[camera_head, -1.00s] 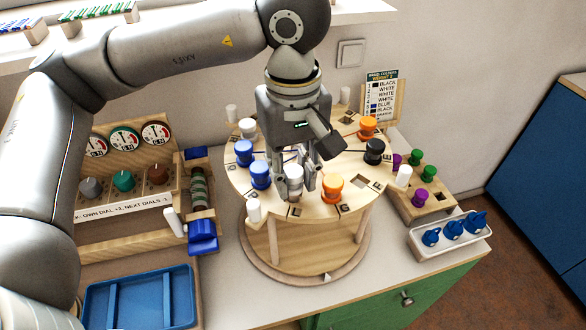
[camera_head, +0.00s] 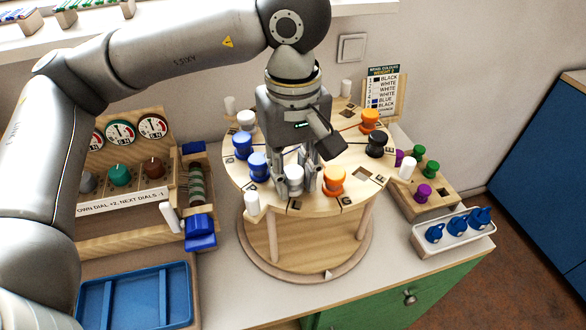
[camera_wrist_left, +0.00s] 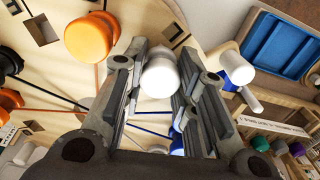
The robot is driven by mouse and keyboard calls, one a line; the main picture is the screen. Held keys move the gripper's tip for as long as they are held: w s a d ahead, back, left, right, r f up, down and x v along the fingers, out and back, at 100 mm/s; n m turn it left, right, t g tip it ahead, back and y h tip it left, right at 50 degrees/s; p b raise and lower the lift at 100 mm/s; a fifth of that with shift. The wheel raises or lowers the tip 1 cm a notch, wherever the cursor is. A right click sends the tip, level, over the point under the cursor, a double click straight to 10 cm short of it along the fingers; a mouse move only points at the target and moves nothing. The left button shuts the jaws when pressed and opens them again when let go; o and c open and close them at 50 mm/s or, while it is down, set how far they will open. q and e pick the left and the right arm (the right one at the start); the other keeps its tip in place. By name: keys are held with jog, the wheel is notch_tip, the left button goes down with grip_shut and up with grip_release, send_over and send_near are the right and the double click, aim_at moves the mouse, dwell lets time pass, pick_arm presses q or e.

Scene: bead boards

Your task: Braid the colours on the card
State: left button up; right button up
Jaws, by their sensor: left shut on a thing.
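The round wooden braiding disc (camera_head: 312,206) stands on posts in the middle of the head view. Blue bobbins (camera_head: 258,165), orange bobbins (camera_head: 334,181), a black bobbin (camera_head: 376,145) and a white bobbin (camera_head: 246,120) stand around its rim. My left gripper (camera_head: 299,188) points down at the front of the disc, shut on another white bobbin (camera_head: 294,176). That bobbin shows between the fingers in the left wrist view (camera_wrist_left: 160,75). I cannot tell whether it is clear of the disc. The colour card (camera_head: 386,92) stands behind the disc. My right gripper is not seen.
White pegs (camera_head: 252,203) stand around the disc's edge. A wooden block with green and purple bobbins (camera_head: 424,192) and a white tray with blue pieces (camera_head: 453,233) are at right. A dial panel (camera_head: 121,175) and an empty blue tray (camera_head: 137,300) are at left.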

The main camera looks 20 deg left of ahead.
pick_arm(q)
jog(key=o, duration=1.1)
jog(key=shift+r+p, duration=1.9)
jog(key=shift+r, duration=1.65)
jog(key=shift+o, duration=0.4)
